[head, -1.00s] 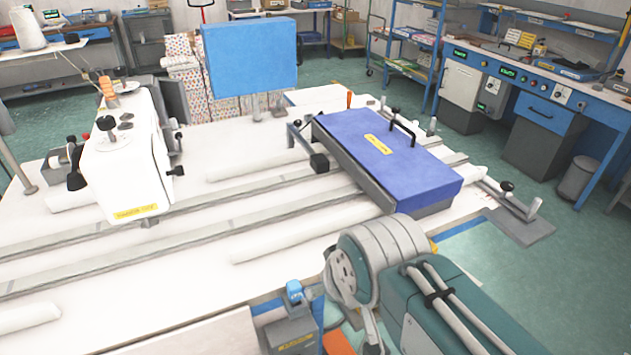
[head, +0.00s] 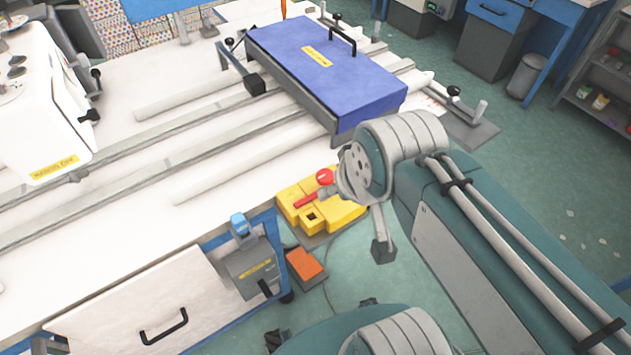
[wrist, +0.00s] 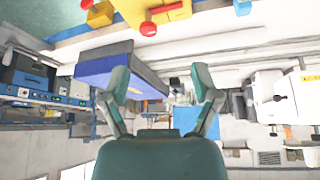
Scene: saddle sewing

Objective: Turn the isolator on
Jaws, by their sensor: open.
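A yellow unit (head: 315,215) with a red knob and a red bar sits at the table's front edge, beside my arm. A grey box (head: 252,268) with a blue top piece and a yellow label is fixed at the front edge to its left. The labels are too small to read, so I cannot tell which is the isolator. In the wrist view my gripper (wrist: 162,98) is open and empty, its two fingers spread apart. A yellow part (wrist: 172,10) with red knobs shows at the top of that view, apart from the fingers.
A blue-lidded case (head: 325,60) with a black handle lies on the white table (head: 150,190) among long rails. A white sewing machine (head: 40,110) stands at the left. An orange block (head: 305,263) is beside the grey box.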

